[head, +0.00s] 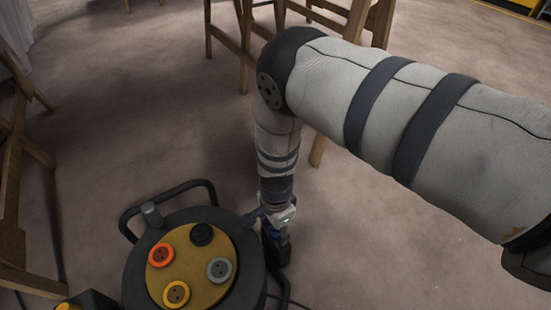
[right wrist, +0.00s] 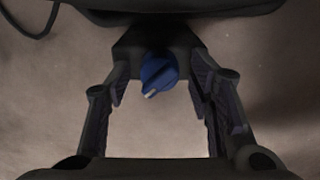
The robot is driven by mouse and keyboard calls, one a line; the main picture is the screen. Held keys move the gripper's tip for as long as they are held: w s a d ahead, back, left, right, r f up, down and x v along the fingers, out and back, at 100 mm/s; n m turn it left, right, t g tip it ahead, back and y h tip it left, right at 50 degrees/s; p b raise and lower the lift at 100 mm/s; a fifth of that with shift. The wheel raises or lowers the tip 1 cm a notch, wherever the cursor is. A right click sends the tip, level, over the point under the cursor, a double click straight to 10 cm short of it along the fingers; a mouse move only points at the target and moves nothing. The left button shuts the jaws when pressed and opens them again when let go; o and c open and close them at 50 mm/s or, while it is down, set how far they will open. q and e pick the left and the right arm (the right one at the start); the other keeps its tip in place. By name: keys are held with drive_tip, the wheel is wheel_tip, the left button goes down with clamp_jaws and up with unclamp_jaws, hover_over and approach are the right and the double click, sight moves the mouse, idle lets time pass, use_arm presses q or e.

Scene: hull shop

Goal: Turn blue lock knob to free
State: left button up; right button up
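In the right wrist view a blue lock knob (right wrist: 158,73) sits on a dark mount. A pale mark on the knob points down and slightly left. My right gripper (right wrist: 158,88) is open, with one finger on each side of the knob and a visible gap to both. In the head view my right arm reaches down from the right, and my right gripper (head: 276,232) is beside the cable reel (head: 136,278), low near the floor. The knob is hard to make out there, close to the gripper. My left gripper is not in view.
The reel has a yellow-brown face with orange, yellow, grey and black round sockets, and a black tube handle (head: 198,184) behind it. Wooden trestles (head: 228,40) stand at the back and a wooden frame (head: 12,190) at the left. The floor at the right is clear.

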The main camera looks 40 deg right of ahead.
drive_tip(key=c, duration=0.9)
drive_tip(key=shift+n, duration=0.4)
drive_tip(key=n+p, duration=0.1)
drive_tip(key=n, duration=0.7)
drive_tip(key=shift+p, duration=0.4)
drive_tip(key=n, duration=0.5)
drive_tip(key=shift+n+p, duration=0.35)
drive_tip(key=shift+n, duration=1.85)
